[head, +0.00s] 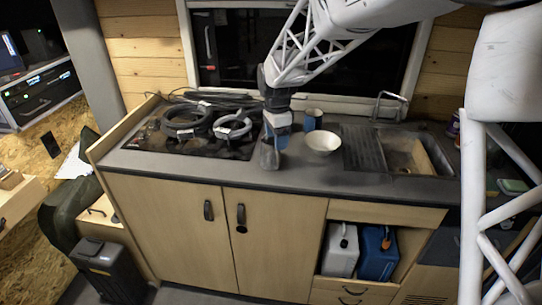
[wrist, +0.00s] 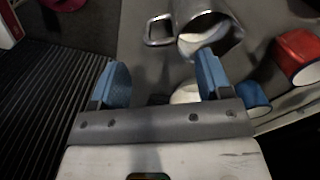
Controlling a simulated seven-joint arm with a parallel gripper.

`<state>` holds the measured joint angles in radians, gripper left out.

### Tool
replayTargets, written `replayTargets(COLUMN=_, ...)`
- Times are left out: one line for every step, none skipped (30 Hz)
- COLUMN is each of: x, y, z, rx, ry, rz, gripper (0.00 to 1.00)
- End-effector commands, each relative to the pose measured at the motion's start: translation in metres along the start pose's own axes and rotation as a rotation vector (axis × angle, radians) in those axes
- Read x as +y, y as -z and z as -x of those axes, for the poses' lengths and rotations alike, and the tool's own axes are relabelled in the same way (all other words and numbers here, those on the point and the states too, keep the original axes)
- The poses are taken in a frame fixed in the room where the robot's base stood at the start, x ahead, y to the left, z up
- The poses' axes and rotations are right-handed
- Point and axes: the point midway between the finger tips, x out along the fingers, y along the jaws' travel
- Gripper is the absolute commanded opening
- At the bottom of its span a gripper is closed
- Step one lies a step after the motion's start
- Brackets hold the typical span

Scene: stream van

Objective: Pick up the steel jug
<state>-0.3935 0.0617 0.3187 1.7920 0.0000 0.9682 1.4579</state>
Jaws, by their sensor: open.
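The steel jug (wrist: 222,42) is at the top of the wrist view, with its squared handle (wrist: 160,29) to the left of its body. It stands beyond my fingertips, slightly right of the gap between them. In the head view, a grey shape below the gripper, which looks like the jug (head: 269,157), is on the dark worktop. My gripper (wrist: 162,70) is open, with two blue fingers and nothing between their tips. In the head view my gripper (head: 277,135) points down over the worktop, close to the jug. Whether a finger touches the jug is unclear.
A white bowl (head: 323,142) and a blue mug (head: 312,119) stand right of the gripper. The sink (head: 408,155) and its tap lie farther right. Coiled cables (head: 185,121) cover the hob on the left. A red object (wrist: 297,55) shows at right in the wrist view.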

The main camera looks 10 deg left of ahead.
Motion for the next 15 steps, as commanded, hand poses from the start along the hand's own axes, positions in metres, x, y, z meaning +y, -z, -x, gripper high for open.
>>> replayTargets(x=0.000, y=0.000, z=-0.005, rx=0.000, ry=-0.002, rz=0.000, gripper=0.71)
replayTargets(x=0.000, y=0.000, z=-0.007, rx=0.000, ry=-0.002, rz=0.000, gripper=0.71)
replayTargets(x=0.000, y=0.000, z=-0.011, rx=0.000, ry=-0.002, rz=0.000, gripper=0.71)
replayTargets(x=0.001, y=0.000, z=-0.013, rx=0.000, ry=-0.002, rz=0.000, gripper=0.71)
replayTargets(x=0.001, y=0.000, z=-0.015, rx=0.000, ry=-0.002, rz=0.000, gripper=0.71)
replayTargets(x=0.001, y=0.000, z=-0.017, rx=0.000, ry=-0.001, rz=0.000, gripper=0.71)
replayTargets(x=0.001, y=0.000, z=-0.018, rx=0.000, ry=-0.001, rz=0.000, gripper=0.71)
replayTargets(x=0.001, y=0.000, z=-0.018, rx=0.000, ry=-0.001, rz=0.000, gripper=0.71)
replayTargets(x=0.001, y=0.000, z=-0.019, rx=0.000, ry=0.000, rz=0.000, gripper=0.71)
replayTargets(x=0.001, y=0.000, z=-0.019, rx=0.000, ry=0.000, rz=0.000, gripper=0.71)
replayTargets(x=0.001, y=0.000, z=-0.019, rx=0.000, ry=0.000, rz=0.000, gripper=0.71)
replayTargets(x=0.001, y=0.000, z=-0.019, rx=0.000, ry=0.000, rz=0.000, gripper=0.71)
replayTargets(x=0.001, y=0.000, z=-0.019, rx=0.000, ry=0.000, rz=0.000, gripper=0.71)
replayTargets(x=0.001, y=0.000, z=-0.019, rx=0.000, ry=0.000, rz=0.000, gripper=0.71)
replayTargets(x=0.001, y=0.000, z=-0.019, rx=0.000, ry=-0.001, rz=0.000, gripper=0.71)
